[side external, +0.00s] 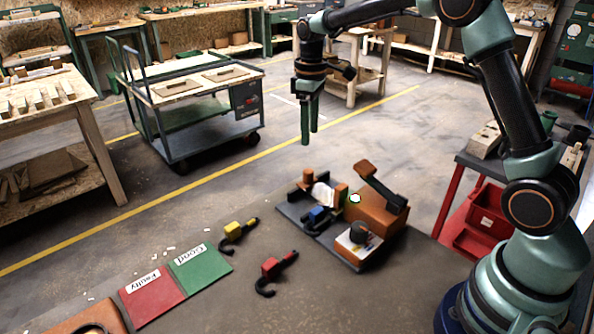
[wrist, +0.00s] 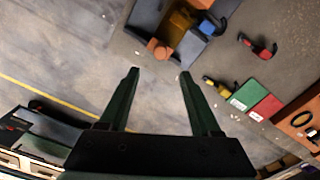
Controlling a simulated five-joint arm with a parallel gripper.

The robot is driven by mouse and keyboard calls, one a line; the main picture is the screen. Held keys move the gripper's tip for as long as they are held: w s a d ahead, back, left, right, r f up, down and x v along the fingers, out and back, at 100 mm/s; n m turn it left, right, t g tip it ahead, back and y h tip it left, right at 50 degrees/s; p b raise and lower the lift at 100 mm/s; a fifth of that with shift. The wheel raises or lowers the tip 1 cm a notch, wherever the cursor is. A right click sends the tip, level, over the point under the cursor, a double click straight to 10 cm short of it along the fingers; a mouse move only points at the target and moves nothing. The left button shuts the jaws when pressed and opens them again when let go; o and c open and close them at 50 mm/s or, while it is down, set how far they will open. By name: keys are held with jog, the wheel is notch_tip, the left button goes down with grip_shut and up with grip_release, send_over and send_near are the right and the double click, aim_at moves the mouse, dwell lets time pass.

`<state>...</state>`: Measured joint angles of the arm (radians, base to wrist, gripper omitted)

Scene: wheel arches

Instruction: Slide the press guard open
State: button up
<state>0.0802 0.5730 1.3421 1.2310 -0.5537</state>
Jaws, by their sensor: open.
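The press stands on a dark base plate (side external: 290,212) on the bench, with an orange block (side external: 375,214) and a dark lever arm with an orange end (side external: 381,186). A pale, see-through piece (side external: 323,195), which looks like the guard, stands at its left part beside an orange knob (side external: 308,176). A blue hook-shaped part (side external: 317,214) lies in front of it. In the wrist view the orange knob (wrist: 158,48) shows just beyond my fingertips. My gripper (side external: 309,138) is open and empty, held above and apart from the press; its two fingers also show in the wrist view (wrist: 159,73).
A yellow-bodied hook (side external: 236,231) and a red-bodied hook (side external: 272,268) lie on the bench left of the press. A red "Faulty" pad (side external: 152,300) and a green "Good" pad (side external: 201,270) lie farther left. A cart (side external: 190,105) stands behind on the floor.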

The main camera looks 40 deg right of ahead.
aim_at(309, 170)
notch_tip(309, 170, down, 12)
jog(key=shift+r, duration=0.2)
dwell(0.4)
grip_shut()
dwell(1.2)
